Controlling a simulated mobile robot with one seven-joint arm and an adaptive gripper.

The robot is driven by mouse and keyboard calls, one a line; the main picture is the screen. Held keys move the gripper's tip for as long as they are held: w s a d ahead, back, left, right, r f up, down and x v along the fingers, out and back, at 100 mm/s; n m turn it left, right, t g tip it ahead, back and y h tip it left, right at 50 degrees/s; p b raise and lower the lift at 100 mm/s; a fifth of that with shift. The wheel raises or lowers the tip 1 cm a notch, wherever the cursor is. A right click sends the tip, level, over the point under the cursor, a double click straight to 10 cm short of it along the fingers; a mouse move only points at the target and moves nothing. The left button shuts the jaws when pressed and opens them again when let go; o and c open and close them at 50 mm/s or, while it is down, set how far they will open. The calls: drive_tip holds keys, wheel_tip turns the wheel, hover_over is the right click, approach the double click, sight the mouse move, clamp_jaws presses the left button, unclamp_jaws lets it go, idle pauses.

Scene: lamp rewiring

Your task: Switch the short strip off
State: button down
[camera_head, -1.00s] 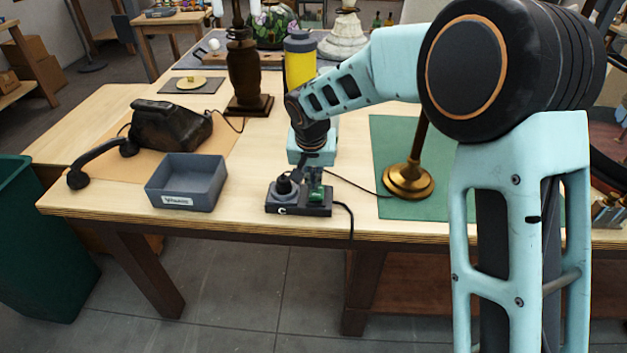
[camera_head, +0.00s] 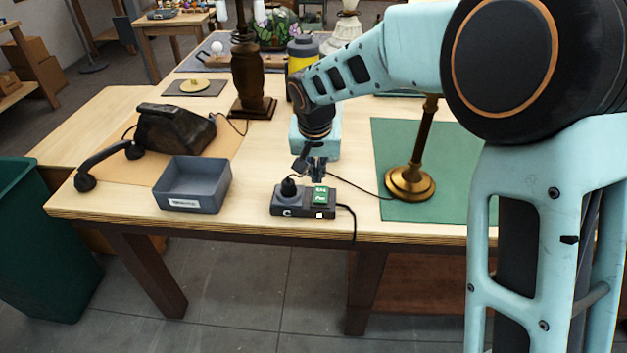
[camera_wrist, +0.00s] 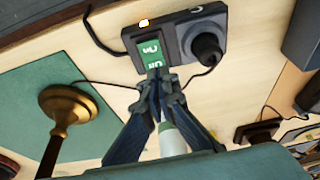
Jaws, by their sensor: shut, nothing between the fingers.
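The short strip (camera_head: 291,211) is a small dark power strip near the table's front edge; in the wrist view it lies at the top (camera_wrist: 181,44). A round black plug (camera_head: 289,187) sits in its left end. At its right end is a green switch plate (camera_head: 321,196) with pale lettering, also in the wrist view (camera_wrist: 150,47); its rocker position is unclear. A small yellow-white light shows beside it in the wrist view. My gripper (camera_head: 317,176) is shut and empty, its tips just behind and above the switch; contact cannot be told. The tips overlap the switch's edge in the wrist view (camera_wrist: 158,76).
A grey tray (camera_head: 193,207) and a black telephone (camera_head: 175,129) stand left of the strip. A brass lamp (camera_head: 410,182) stands on a green mat (camera_head: 455,190) to the right. A cord runs from the lamp toward the strip; another hangs over the front edge.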

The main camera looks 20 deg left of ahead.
drive_tip(key=v, duration=0.8)
drive_tip(key=shift+s+d+r+p, duration=0.1)
drive_tip(key=shift+d+r+p, duration=0.15)
drive_tip(key=shift+p, duration=0.55)
